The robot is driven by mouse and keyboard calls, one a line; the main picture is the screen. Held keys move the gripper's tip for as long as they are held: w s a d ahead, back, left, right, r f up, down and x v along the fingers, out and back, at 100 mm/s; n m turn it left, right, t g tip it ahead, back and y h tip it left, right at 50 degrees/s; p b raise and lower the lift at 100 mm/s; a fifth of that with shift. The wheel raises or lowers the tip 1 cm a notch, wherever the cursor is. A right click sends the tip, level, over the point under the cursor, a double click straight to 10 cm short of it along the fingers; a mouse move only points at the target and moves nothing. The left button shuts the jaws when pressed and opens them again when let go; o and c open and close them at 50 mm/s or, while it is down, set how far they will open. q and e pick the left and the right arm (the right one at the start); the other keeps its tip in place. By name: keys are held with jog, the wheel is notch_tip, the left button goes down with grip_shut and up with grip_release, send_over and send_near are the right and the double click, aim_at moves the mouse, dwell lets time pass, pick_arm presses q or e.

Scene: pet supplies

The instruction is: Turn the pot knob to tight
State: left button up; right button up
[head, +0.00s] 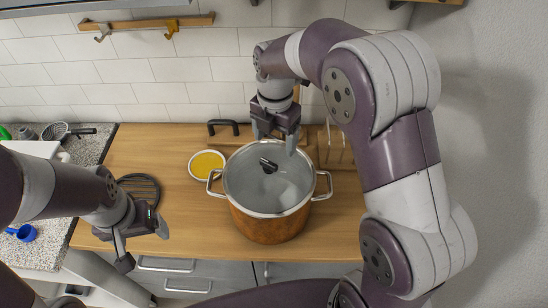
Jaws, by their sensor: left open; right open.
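A copper-coloured pot (268,228) with a clear glass lid (245,183) and two side handles stands on the wooden counter. The dark pot knob (268,165) sits near the middle of the lid; its exact setting is too small to read. My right gripper (275,145) is open and empty, pointing down over the back part of the lid, just behind the knob. I cannot tell how high above the lid it is. My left gripper (144,249) is open and empty near the counter's front edge, left of the pot.
A bowl of yellow food (207,164) stands close to the pot's left handle. A black trivet (140,186) lies further left, beside my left arm. A strainer (56,131) and a blue cup (26,233) are at the far left. Bare wooden counter (180,215) lies between trivet and pot.

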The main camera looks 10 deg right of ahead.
aim_at(269, 161)
jog(key=shift+s+a+f+p, duration=0.25)
jog(key=shift+f+p, duration=0.2)
jog(key=shift+f, duration=0.1)
jog(key=shift+s+a+f+p, duration=0.2)
jog(key=shift+f+p, duration=0.2)
jog(key=shift+f, duration=0.1)
jog(key=shift+w+a+f+p, duration=0.15)
jog(key=shift+a+f+p, duration=0.3)
jog(key=shift+f, duration=0.35)
jog(key=f, duration=0.1)
jog(key=w+f, duration=0.1)
jog(key=f, duration=0.2)
jog(key=shift+w+d+p, duration=0.25)
jog(key=shift+w+p, duration=0.05)
jog(key=shift+s+d+f, duration=0.1)
jog(key=shift+s+d, duration=0.05)
jog(key=shift+d, duration=0.05)
jog(key=shift+s, duration=0.25)
jog(key=shift+s+a+r, duration=0.1)
jog(key=shift+s+r, duration=0.05)
jog(key=shift+r, duration=0.05)
jog(key=shift+a, duration=0.2)
jog(key=c, duration=1)
jog(key=shift+w, duration=0.2)
jog(key=shift+c, duration=0.2)
pick_arm(q)
jog(key=shift+a+r, duration=0.6)
jog(key=shift+r, duration=0.3)
pick_arm(e)
jog(key=shift+d+f, duration=0.1)
